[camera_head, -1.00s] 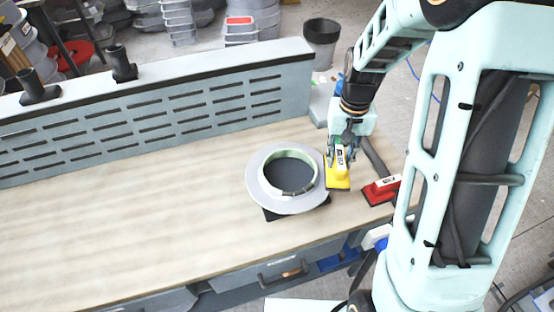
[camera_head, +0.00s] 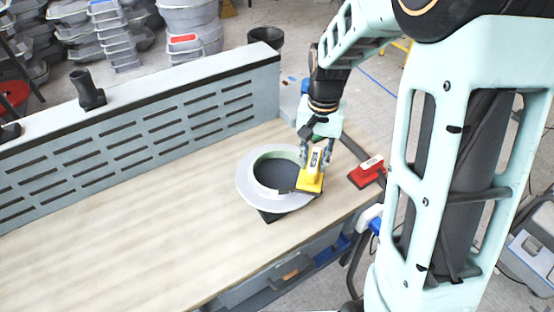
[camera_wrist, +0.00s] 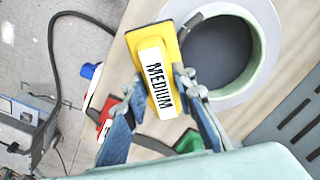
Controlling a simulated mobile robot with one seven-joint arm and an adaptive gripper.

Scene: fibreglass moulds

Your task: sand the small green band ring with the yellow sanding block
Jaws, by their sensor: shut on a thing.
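The yellow sanding block (camera_head: 310,180) has a white label that reads MEDIUM in the wrist view (camera_wrist: 140,42). My gripper (camera_head: 316,152) is shut on it; in the wrist view the two fingers (camera_wrist: 153,92) press its sides. The ring is a pale grey-white round mould with a wide flat flange (camera_head: 250,196) and a light green band (camera_head: 262,160) around a dark opening. It lies on the workbench, left of the block. In the head view the block overlaps the flange's right edge; I cannot tell whether they touch.
A red sanding block (camera_head: 366,172) lies on the bench (camera_head: 130,235) to the right, near the edge. A green block (camera_wrist: 188,141) shows partly in the wrist view. A slotted grey panel (camera_head: 150,140) stands along the back. The bench's left side is clear.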

